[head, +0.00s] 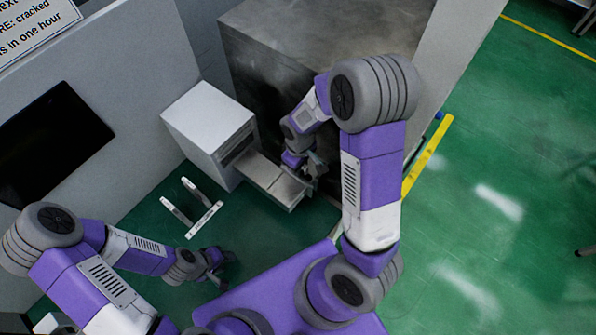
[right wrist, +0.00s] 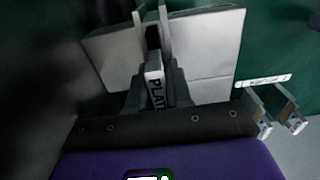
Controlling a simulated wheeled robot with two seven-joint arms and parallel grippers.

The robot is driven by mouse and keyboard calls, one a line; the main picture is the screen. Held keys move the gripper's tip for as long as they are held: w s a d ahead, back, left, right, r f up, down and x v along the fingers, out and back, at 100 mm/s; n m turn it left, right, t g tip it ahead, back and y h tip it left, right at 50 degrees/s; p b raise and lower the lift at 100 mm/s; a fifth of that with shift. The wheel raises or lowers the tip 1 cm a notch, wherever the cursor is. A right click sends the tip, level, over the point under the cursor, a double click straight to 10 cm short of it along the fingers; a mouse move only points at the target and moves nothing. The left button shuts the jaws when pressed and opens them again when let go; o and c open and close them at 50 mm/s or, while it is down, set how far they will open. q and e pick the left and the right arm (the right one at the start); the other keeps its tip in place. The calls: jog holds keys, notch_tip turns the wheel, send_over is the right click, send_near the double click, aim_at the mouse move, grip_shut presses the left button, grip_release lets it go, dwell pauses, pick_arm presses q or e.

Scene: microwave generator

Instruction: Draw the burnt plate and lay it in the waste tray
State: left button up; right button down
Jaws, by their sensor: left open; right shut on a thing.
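My right gripper (head: 314,168) is at the outer end of a flat grey panel (head: 262,172) that juts from the front of a white box-like cabinet (head: 210,125). In the right wrist view its jaws are shut on a pale handle (right wrist: 155,75) with dark lettering that starts "PLAT". Light grey flat surfaces (right wrist: 205,45) lie on both sides of the fingers. I cannot tell whether the panel is the burnt plate or a drawer; no burn marks show. My left gripper (head: 218,264) is open and empty at the lower left. I cannot identify the waste tray for sure.
White bars (head: 205,218) stand out on the green floor area left of the panel. A large dark grey metal block (head: 285,55) stands close behind my right arm. A dark screen (head: 50,140) is at left. Green floor at right is mostly open past a yellow line (head: 430,155).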

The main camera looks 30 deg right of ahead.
pick_arm(q)
jog(key=shift+r, duration=0.15)
pick_arm(e)
jog(key=shift+r, duration=0.2)
pick_arm(q)
jog(key=shift+r+p, duration=2.2)
jog(key=shift+p, duration=0.1)
pick_arm(e)
jog(key=shift+r, duration=2.85)
pick_arm(q)
jog(key=shift+f, duration=0.1)
